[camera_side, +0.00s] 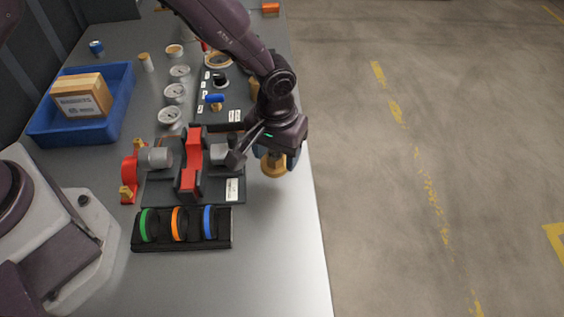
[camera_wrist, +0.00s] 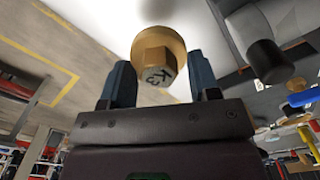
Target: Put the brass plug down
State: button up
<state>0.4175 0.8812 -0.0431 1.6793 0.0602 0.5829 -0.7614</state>
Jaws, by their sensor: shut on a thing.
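The brass plug (camera_side: 274,167) is in my gripper (camera_side: 276,154) near the right edge of the table, right of the black fixture with the red clamp. In the wrist view the plug (camera_wrist: 158,58) shows a round flange and a hex head marked "K3". It sits between the two blue fingers of my gripper (camera_wrist: 160,82), which are shut on it. Whether the plug touches the tabletop (camera_side: 280,250) cannot be told.
The red clamp fixture (camera_side: 192,165) stands close on the left. A black tray (camera_side: 182,243) holds green, orange and blue rings. A blue bin (camera_side: 50,128) with a cardboard box (camera_side: 82,97) and several gauges are farther left and back. The front right tabletop is clear.

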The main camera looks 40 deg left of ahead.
aim_at(282, 165)
jog(key=shift+w+d+f, duration=0.2)
jog(key=shift+w+f, duration=0.25)
jog(key=shift+f, duration=1.65)
jog(key=shift+f, duration=0.1)
jog(key=o, duration=1.1)
jog(key=shift+c, duration=0.2)
